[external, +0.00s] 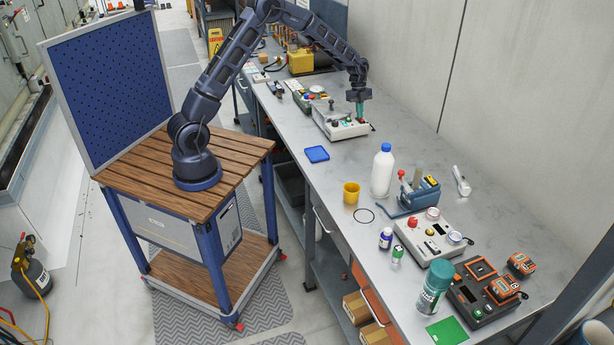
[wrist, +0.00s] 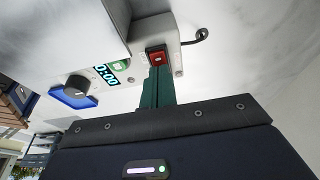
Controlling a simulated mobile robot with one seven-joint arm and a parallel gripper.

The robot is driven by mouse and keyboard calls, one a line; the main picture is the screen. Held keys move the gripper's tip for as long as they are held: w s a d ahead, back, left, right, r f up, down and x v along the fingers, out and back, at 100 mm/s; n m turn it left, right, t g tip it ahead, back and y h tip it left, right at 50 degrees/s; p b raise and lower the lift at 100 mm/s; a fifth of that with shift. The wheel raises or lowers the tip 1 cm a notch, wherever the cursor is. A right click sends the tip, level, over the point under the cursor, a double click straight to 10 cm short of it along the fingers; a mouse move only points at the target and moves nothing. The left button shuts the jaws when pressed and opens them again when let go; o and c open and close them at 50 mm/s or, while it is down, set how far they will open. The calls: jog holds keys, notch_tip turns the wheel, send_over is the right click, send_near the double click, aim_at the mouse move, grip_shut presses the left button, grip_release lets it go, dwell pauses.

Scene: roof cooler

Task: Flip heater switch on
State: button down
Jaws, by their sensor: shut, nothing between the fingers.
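The heater (external: 349,130) is a pale box on the bench, under the end of my arm. My gripper (external: 360,114) has green fingers, shut and empty. In the wrist view the fingertips (wrist: 157,70) are at the lower edge of the red switch; I cannot tell whether they touch it. The switch's lower edge is partly covered.
A blue tray (external: 317,154), a yellow cup (external: 351,192) and a white bottle (external: 382,171) stand nearer along the bench. A cable (wrist: 200,36) leaves beside the switch. The bench right of the heater is clear.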

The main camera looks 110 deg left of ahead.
jog(key=shift+r, duration=0.1)
jog(key=v, duration=1.3)
jog(key=shift+s+a+r, duration=0.3)
jog(key=shift+a, duration=0.05)
jog(key=shift+w+d, duration=0.45)
jog(key=shift+w, duration=0.05)
jog(key=x, duration=1.4)
jog(key=shift+w+d+r, duration=0.15)
jog(key=shift+w+d, duration=0.05)
jog(key=shift+d, duration=0.05)
